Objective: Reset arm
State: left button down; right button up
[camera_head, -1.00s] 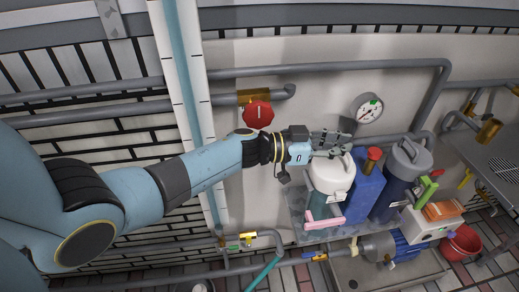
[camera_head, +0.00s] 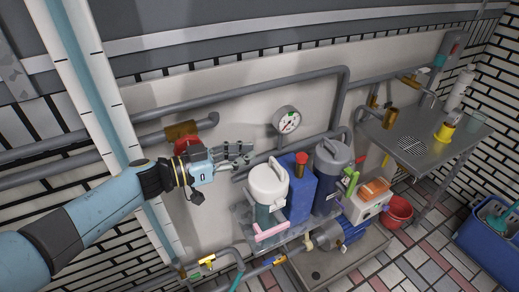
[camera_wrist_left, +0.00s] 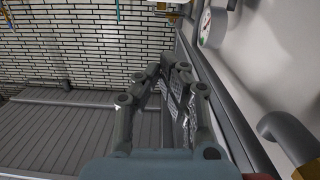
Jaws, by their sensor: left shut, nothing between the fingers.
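My left gripper (camera_head: 246,153) is shut and empty. It is held in the air in front of the wall, left of the pressure gauge (camera_head: 287,120) and above the white-topped canister (camera_head: 268,182). In the left wrist view the gripper's fingers (camera_wrist_left: 177,75) are together with nothing between them. My left arm reaches in from the left in the head view and partly covers the red round valve (camera_head: 209,146). My right gripper is in neither view.
A blue container (camera_head: 300,188) and a dark blue canister (camera_head: 330,175) stand beside the white-topped one. Grey pipes (camera_head: 240,94) run along the wall near the gripper. A metal table (camera_head: 411,128), red bucket (camera_head: 398,210) and blue bin (camera_head: 490,240) are at the right.

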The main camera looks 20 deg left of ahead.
pick_arm(q)
jog(key=v, duration=0.5)
jog(key=s+a+f+n+g+y+b, duration=0.15)
jog(key=s+f+n+y+b, duration=0.35)
jog(key=f, duration=0.7)
jog(key=s+a+f+n+y+b, duration=0.1)
jog(key=s+a+f+b, duration=0.15)
jog(key=s+f, duration=0.65)
jog(key=s+a+f+n+g+y+b, duration=0.1)
jog(key=s+f+n+y+b, duration=0.25)
jog(key=f, duration=1.15)
jog(key=s+f+m+g+y+b, duration=0.1)
jog(key=s+f+g, duration=0.3)
jog(key=s, duration=0.9)
jog(key=s+f+m+g+y+b, duration=0.1)
jog(key=s+f+g, duration=0.4)
jog(key=s+f, duration=0.6)
jog(key=s, duration=0.2)
jog(key=shift+s+a+f+b, duration=0.15)
jog(key=shift+s+a+b, duration=0.1)
jog(key=shift+s+b, duration=0.15)
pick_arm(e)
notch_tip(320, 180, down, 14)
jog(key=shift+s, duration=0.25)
